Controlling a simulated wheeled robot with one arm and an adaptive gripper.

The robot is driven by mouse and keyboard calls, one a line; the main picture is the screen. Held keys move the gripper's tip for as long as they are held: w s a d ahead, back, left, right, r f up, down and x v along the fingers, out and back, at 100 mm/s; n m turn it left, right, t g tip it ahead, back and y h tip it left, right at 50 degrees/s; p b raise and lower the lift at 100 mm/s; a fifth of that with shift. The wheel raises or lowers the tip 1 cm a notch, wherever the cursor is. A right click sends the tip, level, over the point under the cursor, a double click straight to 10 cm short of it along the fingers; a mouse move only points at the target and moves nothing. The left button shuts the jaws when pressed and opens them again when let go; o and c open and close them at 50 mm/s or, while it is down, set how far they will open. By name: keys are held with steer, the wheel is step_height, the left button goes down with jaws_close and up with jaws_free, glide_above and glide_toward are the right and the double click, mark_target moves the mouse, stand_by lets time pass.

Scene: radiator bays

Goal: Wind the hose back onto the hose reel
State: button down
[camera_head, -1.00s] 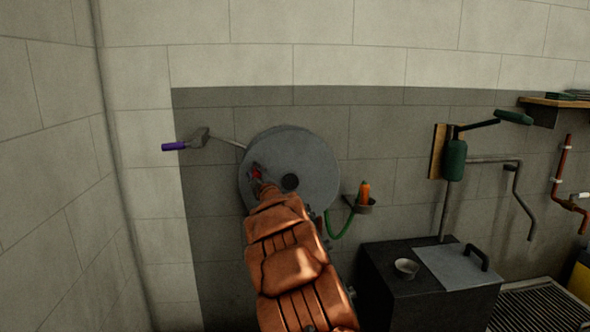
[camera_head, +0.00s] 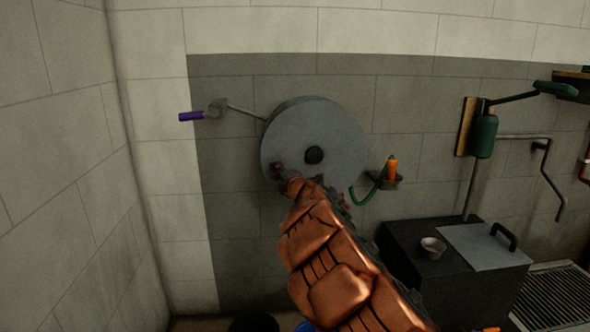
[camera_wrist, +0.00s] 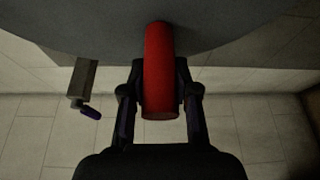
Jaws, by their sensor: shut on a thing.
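The hose reel (camera_head: 330,130) is a grey round drum on the wall in the head view; its grey face also fills the top of the wrist view (camera_wrist: 80,25). A red crank handle (camera_wrist: 158,75) sticks out from the face. My gripper (camera_head: 282,172) is shut on this handle at the lower left of the reel face; the wrist view shows its fingers on both sides (camera_wrist: 160,98). The green hose (camera_head: 362,195) hangs in a short loop from the reel's lower right. Its orange nozzle (camera_head: 392,167) stands in a small dark wall cup (camera_head: 386,183).
A purple-handled lever (camera_head: 192,116) juts left from behind the reel. A black tank (camera_head: 440,262) with a grey lid and small bowl (camera_head: 432,246) stands at lower right. A green pump (camera_head: 484,135) is on the wall above it.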

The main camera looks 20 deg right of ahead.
steer(key=shift+f, duration=0.15)
stand_by(0.3)
steer(key=c, duration=0.8)
jaws_free()
steer(key=shift+c, duration=0.2)
steer(key=s+d, duration=0.1)
steer(key=s, duration=1.1)
steer(key=shift+r, duration=0.25)
